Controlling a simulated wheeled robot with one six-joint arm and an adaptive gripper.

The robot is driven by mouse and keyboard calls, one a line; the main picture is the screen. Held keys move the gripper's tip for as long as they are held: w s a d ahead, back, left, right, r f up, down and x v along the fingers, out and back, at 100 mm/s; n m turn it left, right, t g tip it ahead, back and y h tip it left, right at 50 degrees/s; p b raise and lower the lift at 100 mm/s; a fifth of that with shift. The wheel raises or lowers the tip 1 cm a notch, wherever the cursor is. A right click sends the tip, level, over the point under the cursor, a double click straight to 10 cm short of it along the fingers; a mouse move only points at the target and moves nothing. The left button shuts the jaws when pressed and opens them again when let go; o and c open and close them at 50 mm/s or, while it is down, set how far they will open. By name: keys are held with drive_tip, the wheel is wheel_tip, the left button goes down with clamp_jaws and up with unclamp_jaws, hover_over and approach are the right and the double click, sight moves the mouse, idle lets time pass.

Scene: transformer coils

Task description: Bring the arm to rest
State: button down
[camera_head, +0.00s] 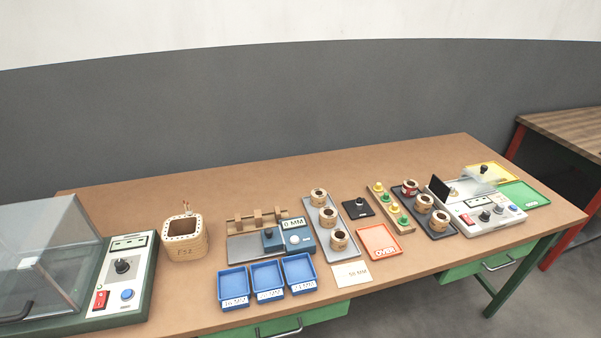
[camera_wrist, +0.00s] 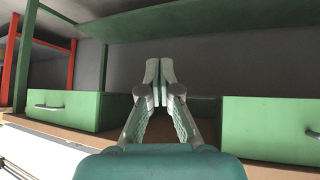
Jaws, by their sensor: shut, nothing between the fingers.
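My gripper (camera_wrist: 160,82) shows only in the wrist view. Its two fingers are together at the tips with nothing between them. It points toward the green underside of a bench with drawers, and it touches nothing that I can see. My arm does not show in the head view, so its pose over the table cannot be told from there.
The wooden table (camera_head: 330,180) carries a clear-lidded machine (camera_head: 120,270), a wooden coil box (camera_head: 185,240), blue trays (camera_head: 267,279), coils on a grey tray (camera_head: 325,228), a red tray (camera_head: 379,242) and a white device (camera_head: 487,215). Green drawers (camera_wrist: 65,110) stand near my gripper.

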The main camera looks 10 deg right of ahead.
drive_tip(key=s+a+r+t, duration=0.1)
drive_tip(key=s+a+r, duration=0.2)
drive_tip(key=s+a, duration=0.35)
drive_tip(key=s+a+r+n+t+y, duration=0.1)
drive_tip(key=s+a+r+t, duration=0.1)
drive_tip(key=s+r, duration=0.7)
drive_tip(key=s+a+r+n+t+y, duration=0.1)
drive_tip(key=s+a+r+t, duration=0.2)
drive_tip(key=s+r, duration=0.6)
wheel_tip(320, 180, up, 4)
drive_tip(key=shift+s+a+r+n+y, duration=0.15)
drive_tip(key=shift+s+a+n+y, duration=0.2)
drive_tip(key=shift+a, duration=0.6)
drive_tip(key=shift+w, duration=0.1)
